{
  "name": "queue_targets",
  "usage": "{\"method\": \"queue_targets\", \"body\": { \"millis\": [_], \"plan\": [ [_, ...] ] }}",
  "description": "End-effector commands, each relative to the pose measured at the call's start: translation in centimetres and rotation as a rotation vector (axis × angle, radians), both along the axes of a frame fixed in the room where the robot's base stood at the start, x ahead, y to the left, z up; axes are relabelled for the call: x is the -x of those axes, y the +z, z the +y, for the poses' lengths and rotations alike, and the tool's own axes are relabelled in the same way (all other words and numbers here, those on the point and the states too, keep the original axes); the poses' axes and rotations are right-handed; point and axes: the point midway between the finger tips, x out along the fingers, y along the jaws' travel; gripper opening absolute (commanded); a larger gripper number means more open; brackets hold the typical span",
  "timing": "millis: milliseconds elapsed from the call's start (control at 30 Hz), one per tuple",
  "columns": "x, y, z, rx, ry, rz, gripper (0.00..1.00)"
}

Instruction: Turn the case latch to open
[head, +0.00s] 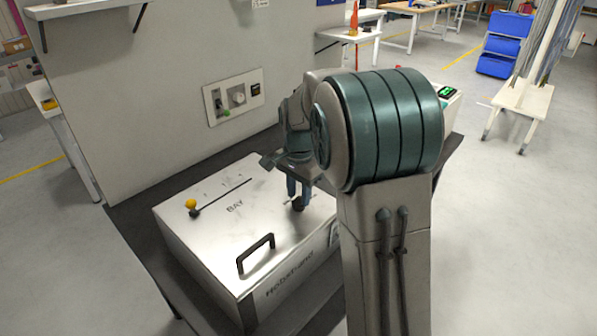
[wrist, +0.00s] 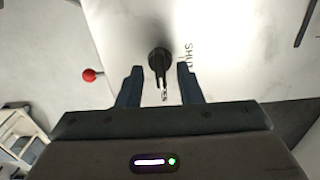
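The silver metal case (head: 215,250) lies on a dark bench in the head view, its top also in the wrist view (wrist: 225,60). Its black latch knob (wrist: 159,60) stands on the top, and its narrow bar points down the wrist picture, towards my gripper's body. Partly covered lettering beside it seems to read "SHUT". My gripper (wrist: 160,70) is open, with one finger on each side of the latch and visible gaps. In the head view my gripper (head: 298,190) points down at the top's right part, and the latch (head: 298,204) is partly hidden by the fingers.
A slider with a yellow knob (head: 191,204) and a black handle (head: 256,253) stand on the case top. A wall panel (head: 233,97) is behind. A red ball knob (wrist: 92,75) shows left of the latch in the wrist view. My arm hides the bench's right part.

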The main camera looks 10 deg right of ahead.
Motion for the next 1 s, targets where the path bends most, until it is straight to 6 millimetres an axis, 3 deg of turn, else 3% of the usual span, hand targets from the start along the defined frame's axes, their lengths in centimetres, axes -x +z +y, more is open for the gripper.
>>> {"method": "queue_targets", "body": {
  "millis": [500, 700, 1000],
  "plan": [
    [0.0, 10.8, -0.1, 0.001, -0.002, -0.003, 0.33],
    [0.1, 12.5, -0.1, 0.001, -0.002, -0.002, 0.33],
    [0.1, 12.7, -0.1, 0.001, -0.003, -0.001, 0.33]
  ]
}}
